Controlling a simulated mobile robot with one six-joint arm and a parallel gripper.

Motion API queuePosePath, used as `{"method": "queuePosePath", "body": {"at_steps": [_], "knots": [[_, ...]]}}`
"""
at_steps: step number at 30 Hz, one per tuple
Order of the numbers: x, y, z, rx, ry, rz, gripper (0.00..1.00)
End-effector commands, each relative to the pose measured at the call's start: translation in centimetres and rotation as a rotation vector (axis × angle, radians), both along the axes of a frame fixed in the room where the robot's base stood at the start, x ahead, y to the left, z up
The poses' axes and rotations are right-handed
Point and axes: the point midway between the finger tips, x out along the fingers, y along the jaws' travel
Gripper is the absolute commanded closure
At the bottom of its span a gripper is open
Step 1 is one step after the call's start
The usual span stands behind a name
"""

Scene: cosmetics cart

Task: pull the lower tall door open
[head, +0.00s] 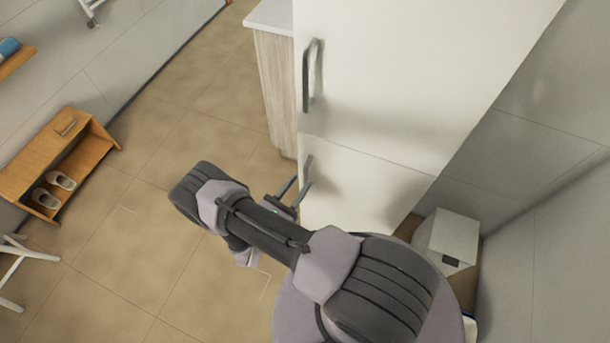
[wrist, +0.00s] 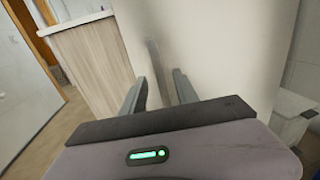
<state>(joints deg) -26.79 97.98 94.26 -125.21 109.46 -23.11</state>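The lower tall door (head: 350,190) is the white lower panel of a tall white cabinet, below a seam, and looks shut. Its grey upright handle (head: 308,168) is at the panel's left edge, partly hidden by my gripper in the head view. My gripper (head: 296,189) is at the handle's lower part. In the wrist view my gripper (wrist: 160,88) has its two fingers spread apart, pointing at the white door front. A grey vertical strip (wrist: 154,62), apparently the handle, shows between the fingers. I cannot tell whether either finger touches it.
The upper door (head: 400,70) has its own grey handle (head: 311,76) and is shut. A wood-grain counter (head: 276,90) stands left of the cabinet. A white box (head: 448,238) is at the right. A wooden shoe rack (head: 58,150) stands far left. The tiled floor between is clear.

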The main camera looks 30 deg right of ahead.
Motion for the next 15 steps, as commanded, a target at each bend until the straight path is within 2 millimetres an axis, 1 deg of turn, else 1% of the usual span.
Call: {"method": "queuePosePath", "body": {"at_steps": [1,3,6,9,15], "knots": [[0.4,-1.1,-0.2,0.000,0.000,-0.006,0.64],[1.0,-2.3,-0.1,0.000,0.000,-0.004,0.64],[1.6,-3.4,-0.1,0.000,0.001,-0.002,0.64],[1.9,-3.9,0.0,0.000,0.000,-0.001,0.64],[2.1,-4.1,0.0,0.000,0.000,0.000,0.64]]}}
